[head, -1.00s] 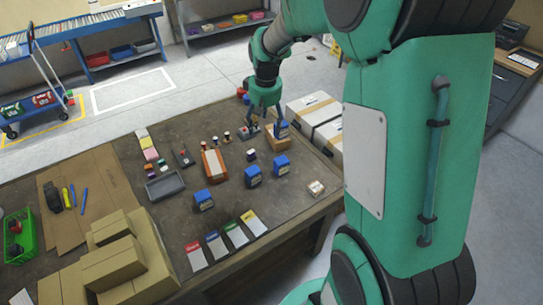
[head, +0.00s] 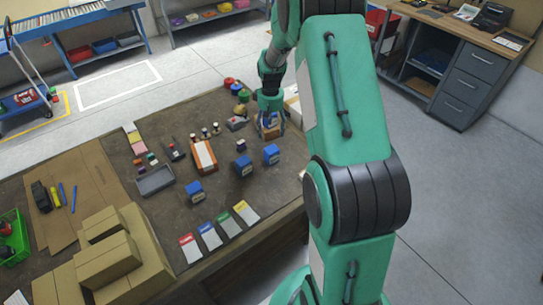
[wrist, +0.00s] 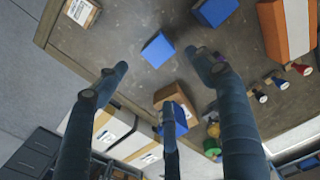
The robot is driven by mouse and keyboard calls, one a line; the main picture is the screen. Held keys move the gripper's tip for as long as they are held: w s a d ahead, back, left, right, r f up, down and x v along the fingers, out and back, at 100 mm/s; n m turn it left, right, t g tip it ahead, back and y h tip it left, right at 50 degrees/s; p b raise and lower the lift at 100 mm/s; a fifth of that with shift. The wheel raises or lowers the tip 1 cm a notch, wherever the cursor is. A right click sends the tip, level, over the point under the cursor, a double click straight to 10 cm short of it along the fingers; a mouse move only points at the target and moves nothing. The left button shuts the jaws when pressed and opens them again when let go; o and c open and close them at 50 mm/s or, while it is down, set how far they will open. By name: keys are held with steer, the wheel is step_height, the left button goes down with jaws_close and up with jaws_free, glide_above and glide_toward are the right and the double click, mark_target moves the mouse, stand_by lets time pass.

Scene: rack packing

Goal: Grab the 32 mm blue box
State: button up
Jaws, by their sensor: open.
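Several blue boxes are on the table. In the head view one stands at the front (head: 195,191), one in the middle (head: 243,166) and one to its right (head: 271,155). Another blue box (wrist: 176,116) is at a brown cardboard box (wrist: 178,97), partly hidden by a finger. I cannot read sizes, so I cannot tell which is 32 mm. My gripper (head: 270,108) is above the brown box at the table's far right. In the wrist view its fingers (wrist: 160,76) are spread with nothing held; two blue boxes show beyond them (wrist: 158,49) (wrist: 213,12).
White cartons (wrist: 110,130) stand beside the table edge near my gripper. An orange-and-white box (head: 204,155), a grey tray (head: 155,181) and coloured cards (head: 224,226) lie on the table. Cardboard boxes (head: 105,260) fill the left front. Bare table lies around the blue boxes.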

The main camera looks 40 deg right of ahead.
mark_target(272, 150)
steer(key=shift+f+b, duration=0.6)
steer(key=shift+f, duration=3.7)
steer(key=shift+s+d+f+b, duration=0.15)
steer(key=shift+f+b, duration=0.35)
steer(key=shift+f, duration=2.1)
steer(key=c, duration=1.4)
steer(key=shift+o, duration=0.2)
